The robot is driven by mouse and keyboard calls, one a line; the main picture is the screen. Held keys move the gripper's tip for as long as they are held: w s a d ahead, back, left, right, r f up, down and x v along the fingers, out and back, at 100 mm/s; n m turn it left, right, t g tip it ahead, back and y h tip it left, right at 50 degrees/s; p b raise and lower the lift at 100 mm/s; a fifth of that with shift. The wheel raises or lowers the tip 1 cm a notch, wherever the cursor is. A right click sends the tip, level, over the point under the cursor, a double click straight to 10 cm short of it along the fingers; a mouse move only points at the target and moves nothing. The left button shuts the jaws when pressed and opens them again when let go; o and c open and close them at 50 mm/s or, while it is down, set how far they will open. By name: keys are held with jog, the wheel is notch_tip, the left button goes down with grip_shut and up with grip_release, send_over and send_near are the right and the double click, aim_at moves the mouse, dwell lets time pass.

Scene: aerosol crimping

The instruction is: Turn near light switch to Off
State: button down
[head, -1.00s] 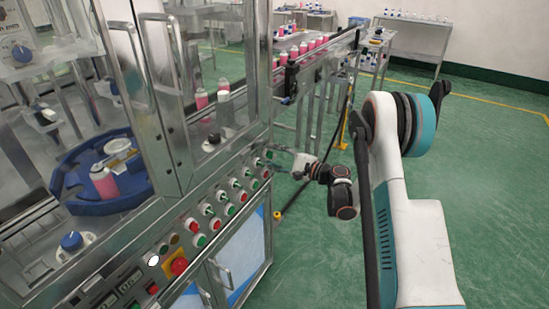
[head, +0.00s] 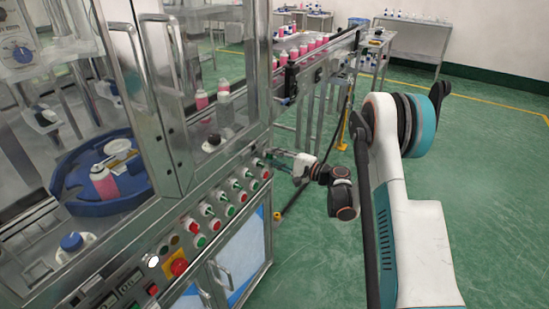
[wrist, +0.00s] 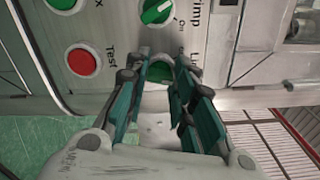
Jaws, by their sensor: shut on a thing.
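The near light switch is a green rotary knob (wrist: 160,71) on the grey control panel. It shows in the wrist view beside a partly hidden label starting with "L". My gripper (wrist: 159,66) has its teal fingers on both sides of this knob and is shut on it. The fingers and the steep angle hide much of the knob, so its pointer setting cannot be read. In the head view my gripper (head: 275,153) is at the panel's far right end, where the knob itself is too small and covered to make out.
A red Test button (wrist: 82,60) and another green knob (wrist: 157,10) lie close by. The panel (head: 192,205) carries several more buttons and knobs. Cabinet doors (head: 240,250) with handles are below. Green floor (head: 490,190) is clear at right.

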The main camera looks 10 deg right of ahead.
jog(key=n, duration=0.8)
jog(key=shift+f+n, duration=0.1)
jog(key=shift+n, duration=0.6)
jog(key=c, duration=1.4)
grip_release()
jog(key=shift+o, duration=0.2)
jog(key=v, duration=1.2)
